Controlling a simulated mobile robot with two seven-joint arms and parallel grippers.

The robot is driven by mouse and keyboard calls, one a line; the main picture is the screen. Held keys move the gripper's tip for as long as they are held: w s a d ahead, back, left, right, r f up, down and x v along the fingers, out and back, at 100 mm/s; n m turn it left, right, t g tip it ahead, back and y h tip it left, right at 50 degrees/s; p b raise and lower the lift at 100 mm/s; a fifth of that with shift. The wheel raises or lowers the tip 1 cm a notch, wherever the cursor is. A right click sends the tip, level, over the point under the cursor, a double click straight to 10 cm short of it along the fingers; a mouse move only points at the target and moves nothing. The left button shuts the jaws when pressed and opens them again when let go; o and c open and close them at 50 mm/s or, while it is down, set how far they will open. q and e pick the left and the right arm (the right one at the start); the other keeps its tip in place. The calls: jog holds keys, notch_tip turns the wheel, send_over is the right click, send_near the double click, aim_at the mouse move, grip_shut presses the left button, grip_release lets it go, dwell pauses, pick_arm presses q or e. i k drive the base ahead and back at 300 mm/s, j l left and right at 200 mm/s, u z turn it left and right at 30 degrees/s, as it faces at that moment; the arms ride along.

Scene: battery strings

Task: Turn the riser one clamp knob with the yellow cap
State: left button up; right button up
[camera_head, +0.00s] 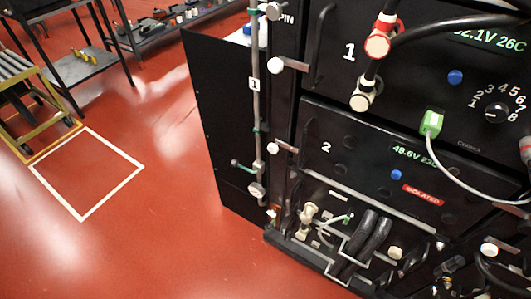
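A thin grey vertical riser pipe (257,110) runs down the left edge of the black rack and bears a white tag marked 1 (254,84). Another pale knob (273,11) is beside the pipe at the top. I cannot make out a yellow cap on any of these knobs. Neither of my grippers is in view.
The black rack (330,125) fills the right side, with module 2 showing a red ISOLATED label (423,195). A green plug (431,123) trails a white cable. A yellow-framed cart (45,130) and dark shelves stand at left. The red floor between has a white-outlined square (136,178).

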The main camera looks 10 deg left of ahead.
aim_at(446, 275)
jog(key=z, duration=2.35)
jog(key=i+z, duration=0.15)
jog(key=z, duration=0.15)
jog(key=i+l, duration=0.15)
jog(key=i, duration=0.5)
